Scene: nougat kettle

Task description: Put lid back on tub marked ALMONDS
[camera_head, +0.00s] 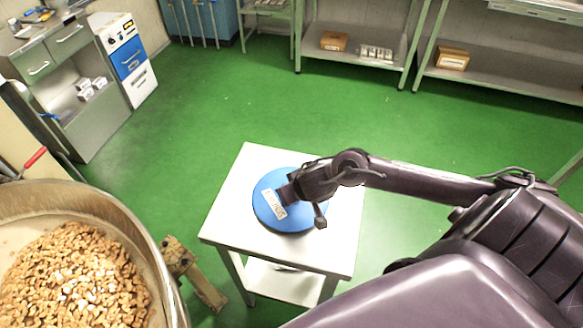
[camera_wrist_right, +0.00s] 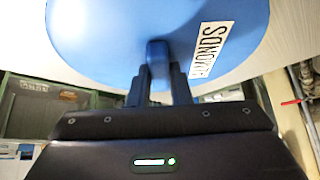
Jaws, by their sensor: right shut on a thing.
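A round blue lid (camera_head: 268,215) with a white label is over the small white table. My right gripper (camera_head: 291,190) comes in from the right above the lid. In the right wrist view its fingers (camera_wrist_right: 158,72) are shut on the lid's blue knob (camera_wrist_right: 157,50). I cannot tell whether the lid rests on something or hangs just above the table. No open tub shows; anything under the lid is hidden. My left gripper is not in view.
The white table (camera_head: 232,215) has bare top around the lid. A large metal kettle (camera_head: 165,270) full of nuts stands at lower left. Cabinets (camera_head: 85,120) stand at upper left. Shelves (camera_head: 480,75) with boxes line the back. Green floor between is clear.

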